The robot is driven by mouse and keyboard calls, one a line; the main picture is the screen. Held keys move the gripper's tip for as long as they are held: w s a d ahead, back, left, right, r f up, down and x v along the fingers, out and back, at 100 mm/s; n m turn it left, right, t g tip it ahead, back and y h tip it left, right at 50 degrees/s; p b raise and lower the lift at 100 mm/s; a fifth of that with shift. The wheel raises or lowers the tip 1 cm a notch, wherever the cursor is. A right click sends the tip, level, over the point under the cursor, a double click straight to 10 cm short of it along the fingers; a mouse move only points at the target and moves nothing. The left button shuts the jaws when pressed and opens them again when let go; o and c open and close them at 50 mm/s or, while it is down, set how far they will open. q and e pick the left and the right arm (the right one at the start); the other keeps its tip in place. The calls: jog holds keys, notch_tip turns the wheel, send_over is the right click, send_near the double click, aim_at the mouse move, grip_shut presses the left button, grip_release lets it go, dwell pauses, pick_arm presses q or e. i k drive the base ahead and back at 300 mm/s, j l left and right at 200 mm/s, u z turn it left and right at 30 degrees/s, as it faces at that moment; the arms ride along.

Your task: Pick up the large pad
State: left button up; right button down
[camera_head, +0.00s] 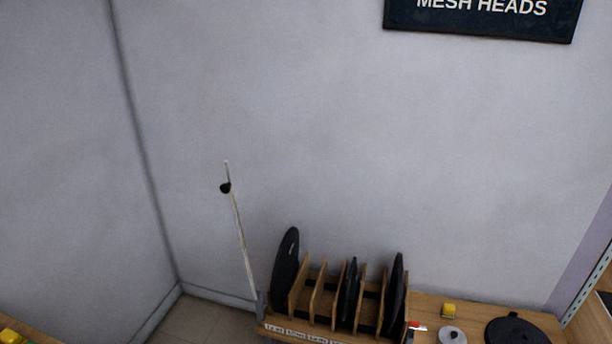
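Several dark round pads stand on edge in a wooden slotted rack on a wooden table. A large pad (285,268) leans in the leftmost slot. A smaller pad (350,288) stands near the rack's middle. Another tall pad (397,290) stands at the right end. A broad black disc (516,332) lies flat on the table at the right, cut off by the lower edge. I cannot tell for sure which of these is the largest. Neither of my grippers shows in this view.
The wooden rack (312,300) has labels along its front edge. A thin white pole (240,230) stands left of the rack. Walls close the back and left.

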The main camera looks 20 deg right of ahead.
aim_at(397, 291)
jog(key=k+l+z, duration=0.2)
jog(key=l+z, duration=0.2)
jog(key=l, duration=0.25)
jog(key=k+l+z, duration=0.2)
jog(key=l, duration=0.15)
jog(key=l+z, duration=0.25)
jog(key=l, duration=0.15)
